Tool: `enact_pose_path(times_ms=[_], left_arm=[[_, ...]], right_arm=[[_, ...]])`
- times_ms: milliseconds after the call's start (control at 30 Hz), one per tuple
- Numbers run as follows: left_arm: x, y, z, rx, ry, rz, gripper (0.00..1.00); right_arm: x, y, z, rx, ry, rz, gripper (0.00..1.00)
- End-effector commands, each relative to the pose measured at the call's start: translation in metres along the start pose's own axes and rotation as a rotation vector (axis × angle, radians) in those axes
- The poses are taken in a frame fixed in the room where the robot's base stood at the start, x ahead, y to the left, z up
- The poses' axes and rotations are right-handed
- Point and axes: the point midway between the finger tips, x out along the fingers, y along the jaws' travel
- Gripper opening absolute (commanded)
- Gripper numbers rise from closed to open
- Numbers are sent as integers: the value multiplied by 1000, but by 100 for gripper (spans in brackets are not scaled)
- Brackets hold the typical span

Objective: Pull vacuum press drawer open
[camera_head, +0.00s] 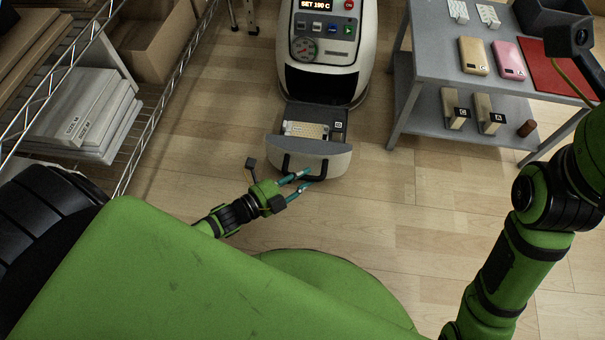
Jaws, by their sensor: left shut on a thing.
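The vacuum press (322,47) stands upright at the top centre, white with a dark front opening and a control panel reading "SET 190 C". Its drawer (318,149) sticks out toward me, with a pale patterned item (305,129) lying in it. A dark handle (289,166) is on the drawer's curved front. My left gripper (304,183) is at the handle, its teal fingers shut on it. The exact finger contact is small in the picture. My right arm comes in at the right; its gripper (570,38) is at the upper right edge, partly cut off, its fingers unclear.
A grey table (440,57) at the right holds phone cases and a red mat (556,70), with more items on its lower shelf. A wire rack (150,128) with boxes stands at the left. The wooden floor around the drawer is clear.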

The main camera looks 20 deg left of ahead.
Motion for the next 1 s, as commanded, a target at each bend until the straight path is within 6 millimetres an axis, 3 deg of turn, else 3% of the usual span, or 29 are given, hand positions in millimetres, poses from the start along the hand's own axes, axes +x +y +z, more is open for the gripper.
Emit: enact_pose_path(times_ms=[167, 200, 233, 767, 1000], left_arm=[[-1, 0, 1, -5, -1, 0, 0], [-1, 0, 1, -5, -1, 0, 35], [-1, 0, 1, -5, -1, 0, 47], [-3, 0, 0, -1, 0, 1, 49], [-41, 2, 0, -2, -1, 5, 49]], right_arm=[[0, 0, 0, 0, -1, 0, 0], [0, 0, 0, 0, -1, 0, 0], [0, 0, 0, 0, -1, 0, 0], [0, 0, 0, -1, 1, 0, 0], [0, 0, 0, 0, 0, 0, 0]])
